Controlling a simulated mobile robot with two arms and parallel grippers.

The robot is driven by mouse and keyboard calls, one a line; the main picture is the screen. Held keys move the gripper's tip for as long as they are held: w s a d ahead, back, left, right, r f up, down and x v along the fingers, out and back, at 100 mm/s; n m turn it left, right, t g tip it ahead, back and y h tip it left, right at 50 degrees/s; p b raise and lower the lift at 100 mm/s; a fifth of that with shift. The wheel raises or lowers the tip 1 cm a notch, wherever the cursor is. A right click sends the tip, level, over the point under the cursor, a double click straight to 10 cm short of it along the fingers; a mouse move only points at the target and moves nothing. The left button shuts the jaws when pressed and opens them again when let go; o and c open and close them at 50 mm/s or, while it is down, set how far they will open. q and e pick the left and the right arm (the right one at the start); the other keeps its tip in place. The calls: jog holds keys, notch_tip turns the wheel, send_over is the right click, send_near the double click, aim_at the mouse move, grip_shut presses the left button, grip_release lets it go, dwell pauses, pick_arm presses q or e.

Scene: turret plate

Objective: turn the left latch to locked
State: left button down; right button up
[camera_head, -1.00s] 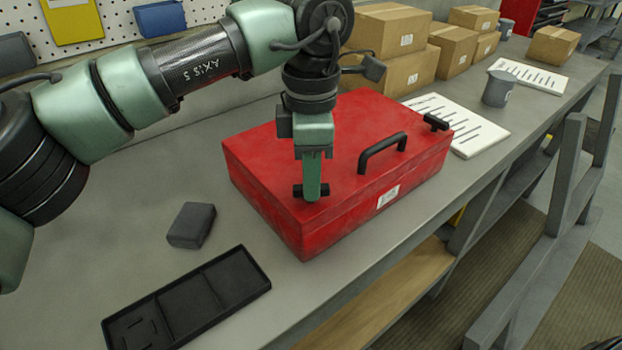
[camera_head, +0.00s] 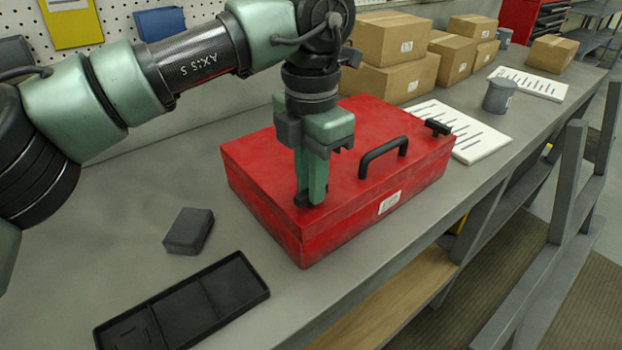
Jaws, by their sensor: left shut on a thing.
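The red toolbox (camera_head: 262,185) lies closed on the grey bench, with a black handle (camera_head: 384,155) on its lid. My left gripper (camera_head: 312,194) points down at the lid's near left corner and is shut on the left latch (camera_head: 301,200). The fingers hide most of this latch; only a small dark end shows, so its exact angle is hard to tell. The right latch (camera_head: 438,127) is a black bar at the lid's right end, free of any gripper. My right gripper is not in view.
A black compartment tray (camera_head: 203,302) and a dark grey block (camera_head: 188,231) lie left of the toolbox. White slotted boards (camera_head: 484,147), a grey cup (camera_head: 500,92) and cardboard boxes (camera_head: 390,40) stand beyond it. The bench's front edge runs close along the toolbox's front.

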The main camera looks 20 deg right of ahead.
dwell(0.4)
pick_arm(q)
jog(key=c, duration=1.4)
grip_release()
notch_tip(320, 180, up, 8)
jog(key=shift+r, duration=0.1)
